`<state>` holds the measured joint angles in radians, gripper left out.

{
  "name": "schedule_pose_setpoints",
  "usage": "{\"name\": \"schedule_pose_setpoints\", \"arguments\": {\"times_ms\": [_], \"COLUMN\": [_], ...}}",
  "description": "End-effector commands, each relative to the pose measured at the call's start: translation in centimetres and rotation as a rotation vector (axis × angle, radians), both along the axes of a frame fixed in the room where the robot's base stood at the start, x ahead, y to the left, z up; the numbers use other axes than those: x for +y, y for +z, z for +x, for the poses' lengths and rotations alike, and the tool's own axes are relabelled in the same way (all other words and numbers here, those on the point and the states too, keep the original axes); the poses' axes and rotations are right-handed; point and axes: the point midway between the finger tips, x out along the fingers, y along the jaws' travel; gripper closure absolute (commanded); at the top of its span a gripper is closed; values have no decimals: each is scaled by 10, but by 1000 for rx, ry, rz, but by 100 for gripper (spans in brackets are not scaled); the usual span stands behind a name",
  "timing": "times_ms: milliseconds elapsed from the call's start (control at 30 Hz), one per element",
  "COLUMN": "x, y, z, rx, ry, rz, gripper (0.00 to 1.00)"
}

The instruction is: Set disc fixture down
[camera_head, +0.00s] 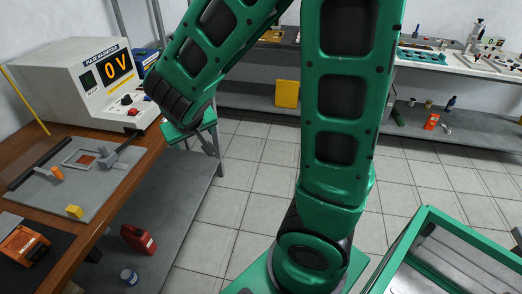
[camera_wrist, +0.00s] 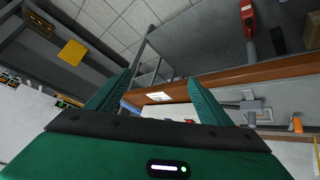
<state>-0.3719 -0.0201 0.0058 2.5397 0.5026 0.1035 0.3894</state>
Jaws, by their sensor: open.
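I cannot tell for certain which piece is the disc fixture. On the bench at left in the head view, a grey board (camera_head: 108,184) carries a square frame (camera_head: 80,158) around a brown patch, and a grey clamp-like piece (camera_head: 108,157) beside it. The clamp-like piece also shows at right in the wrist view (camera_wrist: 250,106). My gripper (camera_head: 205,137) is beside the bench's right edge, in front of the monitor box. In the wrist view its two green fingers (camera_wrist: 160,97) are apart with nothing held between them.
An orange cylinder (camera_head: 57,173) and a yellow block (camera_head: 75,211) stand on the board. A white monitor box (camera_head: 90,85) reading 0 V is behind. The tiled floor right of the bench is open.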

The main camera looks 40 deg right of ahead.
Motion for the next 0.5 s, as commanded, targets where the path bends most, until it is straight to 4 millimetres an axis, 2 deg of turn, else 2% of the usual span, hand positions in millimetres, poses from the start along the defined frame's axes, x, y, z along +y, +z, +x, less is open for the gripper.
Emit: {"name": "schedule_pose_setpoints", "arguments": {"times_ms": [33,100,200,333,400,500], "x": [-31,-63,-97,-120,-124,-123], "y": [6,10,16,25,31,38], "z": [-18,-50,-101,-168,-200,-236], "rx": [45,128,242,373,429,489], "ry": [-70,-144,-232,-309,-330,-344], "rz": [17,49,112,218,277,349], "gripper": [27,27,27,27,27,27]}}
